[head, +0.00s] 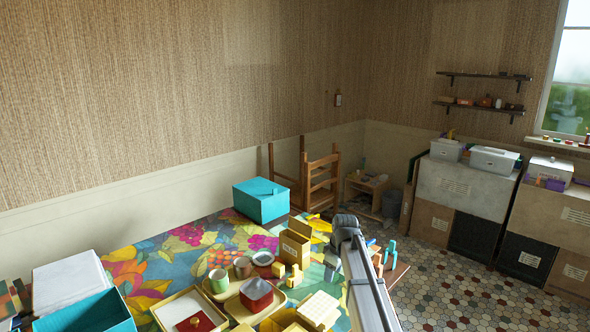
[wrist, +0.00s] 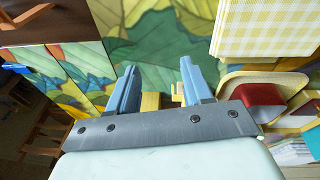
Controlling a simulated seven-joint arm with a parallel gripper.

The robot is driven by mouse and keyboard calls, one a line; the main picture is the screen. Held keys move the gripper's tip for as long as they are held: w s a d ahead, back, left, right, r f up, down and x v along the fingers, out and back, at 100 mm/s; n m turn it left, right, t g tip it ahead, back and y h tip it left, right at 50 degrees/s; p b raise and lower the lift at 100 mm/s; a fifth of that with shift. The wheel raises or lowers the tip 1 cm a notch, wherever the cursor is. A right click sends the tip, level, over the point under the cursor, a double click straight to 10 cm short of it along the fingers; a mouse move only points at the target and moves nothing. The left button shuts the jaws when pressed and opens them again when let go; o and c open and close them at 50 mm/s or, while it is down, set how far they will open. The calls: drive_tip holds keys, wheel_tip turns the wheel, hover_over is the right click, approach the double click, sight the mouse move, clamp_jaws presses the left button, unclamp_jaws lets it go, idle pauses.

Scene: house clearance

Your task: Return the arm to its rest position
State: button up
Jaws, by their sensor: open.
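My gripper (wrist: 158,68) shows in the wrist view with its two blue fingers spread apart. Nothing is held between them. It is over the leaf-patterned cloth (wrist: 150,25), and small yellow blocks (wrist: 150,103) show beyond the gap at the palm. In the head view my arm (head: 362,272) reaches in from the bottom right over the table's right part. I cannot clearly make out the gripper's fingers in that view.
A yellow checked box (wrist: 262,30) is right of the fingers. Chairs (head: 320,178) stand behind; tiled floor (head: 440,285) is open at right.

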drive_tip(key=s+d+f+m, duration=0.3)
drive_tip(key=s+d+f, duration=0.1)
drive_tip(key=d, duration=0.5)
drive_tip(key=s+d+f+m, duration=0.3)
drive_tip(key=s+d+f, duration=0.15)
drive_tip(key=d, duration=0.45)
drive_tip(key=s+a+f+m+g, duration=0.15)
drive_tip(key=s+a+f, duration=0.25)
drive_tip(key=s+f, duration=0.7)
drive_tip(key=s+a+f+m+g, duration=0.1)
drive_tip(key=s+a+f+g, duration=0.2)
drive_tip(key=s+a+f, duration=0.7)
drive_tip(key=s+f+g, duration=0.1)
drive_tip(key=s+f, duration=0.3)
drive_tip(key=s, duration=0.5)
drive_tip(key=s+f+m+g, duration=0.1)
drive_tip(key=s+f+g, duration=0.1)
drive_tip(key=s+f, duration=0.3)
drive_tip(key=s+f+m+g+h, duration=0.1)
drive_tip(key=s+f, duration=0.4)
drive_tip(key=s, duration=0.8)
drive_tip(key=shift+s+d+f+g, duration=0.15)
drive_tip(key=shift+s+d+g, duration=0.05)
drive_tip(key=shift+s+g, duration=0.2)
drive_tip(key=shift+o, duration=0.4)
